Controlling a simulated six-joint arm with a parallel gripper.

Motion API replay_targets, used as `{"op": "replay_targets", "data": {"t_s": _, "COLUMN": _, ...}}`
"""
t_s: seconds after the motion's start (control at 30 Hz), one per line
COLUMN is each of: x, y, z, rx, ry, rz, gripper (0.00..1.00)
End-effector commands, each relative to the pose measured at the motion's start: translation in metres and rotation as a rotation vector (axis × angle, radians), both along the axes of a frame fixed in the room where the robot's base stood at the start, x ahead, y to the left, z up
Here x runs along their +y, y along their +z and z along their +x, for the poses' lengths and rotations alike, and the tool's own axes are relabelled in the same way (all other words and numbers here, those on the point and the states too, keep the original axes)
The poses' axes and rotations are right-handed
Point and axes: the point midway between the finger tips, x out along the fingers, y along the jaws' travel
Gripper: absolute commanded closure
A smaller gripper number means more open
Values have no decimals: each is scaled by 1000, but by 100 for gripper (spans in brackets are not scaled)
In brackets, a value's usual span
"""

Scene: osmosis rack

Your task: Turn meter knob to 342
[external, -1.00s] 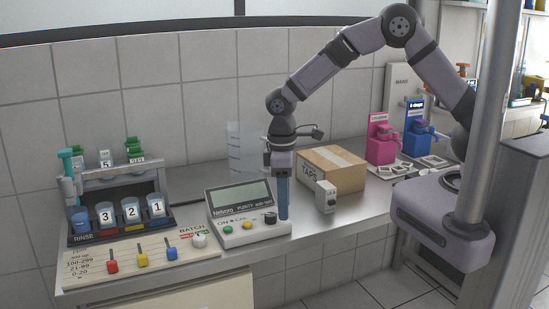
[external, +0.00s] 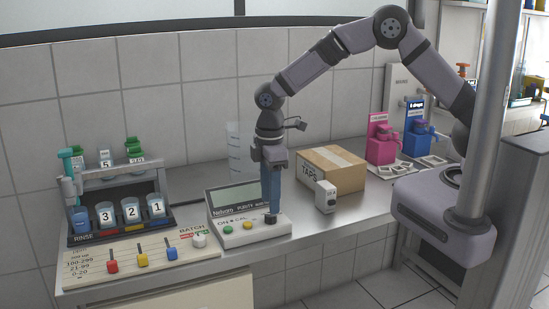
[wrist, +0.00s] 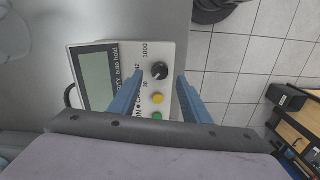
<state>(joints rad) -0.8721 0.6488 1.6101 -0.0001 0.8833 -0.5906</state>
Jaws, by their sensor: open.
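The meter (external: 250,236) is a white box with a grey screen (external: 235,198) and a row of controls; no reading is legible on the screen. Its black knob (external: 270,219) is at the right end of the row, beside a yellow button and a green button. In the wrist view the knob (wrist: 158,71) shows a pale pointer mark, with scale labels including 1000 beside it. My gripper (external: 271,210) points down over the knob. In the wrist view its blue fingers (wrist: 158,80) are open, one on each side of the knob, with visible gaps.
A cardboard box (external: 333,172) and a small grey device (external: 325,197) stand right of the meter. A slider panel (external: 95,262) and a bottle rack (external: 120,180) are to the left. The counter's front edge is close to the meter.

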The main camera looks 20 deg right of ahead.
Motion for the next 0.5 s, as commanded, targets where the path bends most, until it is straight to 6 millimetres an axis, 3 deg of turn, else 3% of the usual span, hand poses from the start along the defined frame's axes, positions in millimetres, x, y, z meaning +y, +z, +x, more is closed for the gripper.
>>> {"op": "replay_targets", "data": {"t_s": 0.23, "x": -1, "y": -28, "z": -1, "rx": 2, "ry": -1, "rz": -3, "gripper": 57}}
{"op": "replay_targets", "data": {"t_s": 0.5, "x": 0, "y": -39, "z": 0, "rx": 0, "ry": -1, "rz": 0, "gripper": 57}}
